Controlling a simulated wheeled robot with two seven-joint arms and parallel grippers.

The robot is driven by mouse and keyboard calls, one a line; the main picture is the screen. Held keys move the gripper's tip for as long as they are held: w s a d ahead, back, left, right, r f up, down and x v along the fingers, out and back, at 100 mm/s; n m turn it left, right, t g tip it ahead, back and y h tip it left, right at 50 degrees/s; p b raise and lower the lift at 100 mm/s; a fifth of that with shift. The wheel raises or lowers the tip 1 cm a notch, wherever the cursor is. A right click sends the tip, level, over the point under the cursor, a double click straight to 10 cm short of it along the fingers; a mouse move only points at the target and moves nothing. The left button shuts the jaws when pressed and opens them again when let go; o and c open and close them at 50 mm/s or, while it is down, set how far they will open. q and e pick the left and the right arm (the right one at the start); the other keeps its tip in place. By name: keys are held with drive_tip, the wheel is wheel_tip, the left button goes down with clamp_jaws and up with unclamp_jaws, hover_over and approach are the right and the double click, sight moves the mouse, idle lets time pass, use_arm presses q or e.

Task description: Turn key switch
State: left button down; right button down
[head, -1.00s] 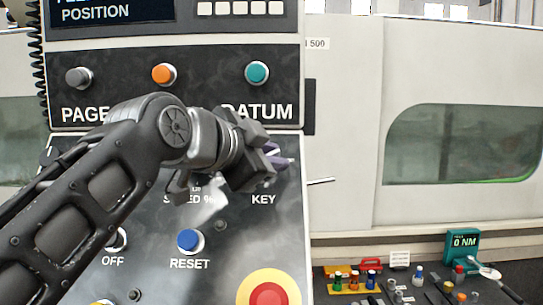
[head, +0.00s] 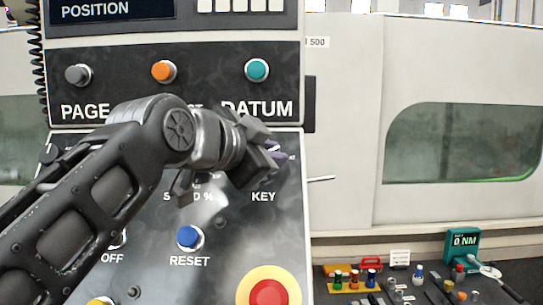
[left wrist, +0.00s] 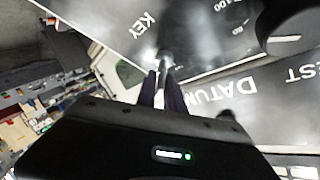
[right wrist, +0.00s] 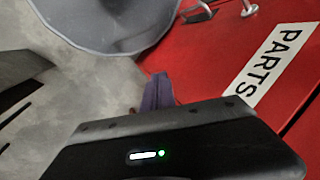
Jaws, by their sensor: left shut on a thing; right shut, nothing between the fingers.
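The control panel (head: 285,215) fills the left and middle of the head view. My left gripper (head: 276,156) is at the panel just above the KEY label. In the left wrist view its purple fingers (left wrist: 165,82) are shut on the grey metal key switch (left wrist: 166,60), which stands out from the panel beside the KEY lettering. In the head view the gripper hides the key switch. My right gripper (right wrist: 158,92) shows only in its own wrist view, shut and empty, away from the panel.
A blue RESET button (head: 190,238) and a red stop button (head: 268,292) lie below, and a teal DATUM button (head: 257,70) above. A black knob (left wrist: 288,25) shows in the left wrist view. A red surface labelled PARTS (right wrist: 270,65) and a grey round container (right wrist: 110,25) are near my right gripper.

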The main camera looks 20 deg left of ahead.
use_arm(q)
drive_tip(key=n+t+y+b, duration=0.1)
drive_tip(key=n, duration=0.2)
drive_tip(key=shift+f+y+b, duration=0.15)
drive_tip(key=shift+y+b, duration=0.2)
drive_tip(key=shift+y, duration=0.05)
drive_tip(key=n+y+b, duration=0.1)
drive_tip(key=n, duration=0.2)
drive_tip(key=shift+t+y, duration=0.3)
drive_tip(key=shift+y, duration=0.1)
drive_tip(key=n+y+b, duration=0.1)
drive_tip(key=n+y, duration=0.2)
drive_tip(key=n, duration=0.2)
drive_tip(key=shift+n+g+y, duration=0.5)
drive_tip(key=shift+n+y, duration=0.5)
drive_tip(key=shift+n, duration=0.7)
drive_tip(key=c, duration=1.6)
unclamp_jaws()
drive_tip(key=shift+o, duration=0.2)
drive_tip(key=shift+s, duration=0.1)
